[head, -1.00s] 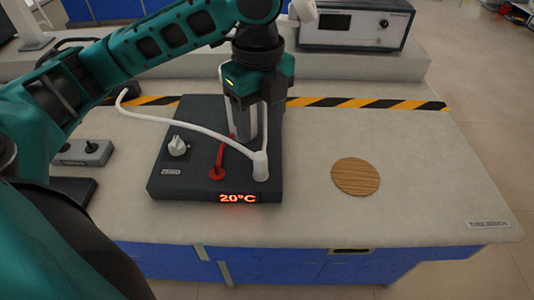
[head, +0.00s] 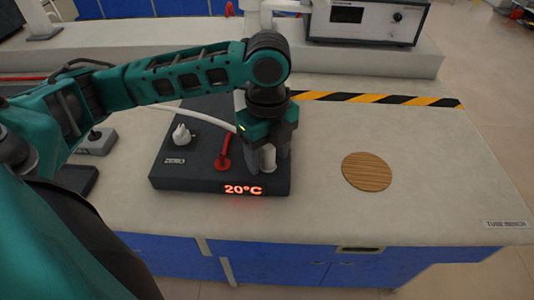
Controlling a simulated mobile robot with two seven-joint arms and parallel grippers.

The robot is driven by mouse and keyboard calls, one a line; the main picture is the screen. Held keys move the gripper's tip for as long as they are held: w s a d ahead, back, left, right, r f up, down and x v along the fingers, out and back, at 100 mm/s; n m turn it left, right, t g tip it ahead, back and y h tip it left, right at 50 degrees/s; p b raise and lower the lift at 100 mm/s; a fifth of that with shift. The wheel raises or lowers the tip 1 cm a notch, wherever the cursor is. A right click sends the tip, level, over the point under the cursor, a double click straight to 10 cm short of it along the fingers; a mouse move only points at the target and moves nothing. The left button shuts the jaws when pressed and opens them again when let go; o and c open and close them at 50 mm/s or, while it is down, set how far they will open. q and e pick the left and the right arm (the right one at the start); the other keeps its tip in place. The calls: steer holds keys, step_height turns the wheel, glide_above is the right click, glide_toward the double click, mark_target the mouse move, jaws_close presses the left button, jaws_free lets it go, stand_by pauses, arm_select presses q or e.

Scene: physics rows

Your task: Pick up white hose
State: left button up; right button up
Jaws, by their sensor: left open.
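The white hose (head: 208,118) runs from behind my left arm to a white end piece (head: 268,158) at the front right of a dark box. The dark box (head: 200,180) shows a red "20°C" display on its front. My left gripper (head: 269,160) points down over the box, open, with its fingers around or beside the white end piece; contact cannot be told. Part of the hose is hidden behind my left arm and gripper. My right gripper does not show.
A red lever (head: 223,160) and a white knob (head: 182,134) stand on the box, left of my gripper. A round wooden disc (head: 367,172) lies to the right. A grey instrument (head: 365,20) stands behind. The bench's right side is mostly clear.

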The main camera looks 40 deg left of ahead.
arm_select(q)
jaws_close()
stand_by(0.4)
steer(key=shift+r, duration=0.1)
steer(key=shift+r, duration=0.55)
step_height(320, 180, up, 23)
steer(key=p, duration=0.9)
steer(key=shift+r+p, duration=0.15)
steer(key=shift+p, duration=0.25)
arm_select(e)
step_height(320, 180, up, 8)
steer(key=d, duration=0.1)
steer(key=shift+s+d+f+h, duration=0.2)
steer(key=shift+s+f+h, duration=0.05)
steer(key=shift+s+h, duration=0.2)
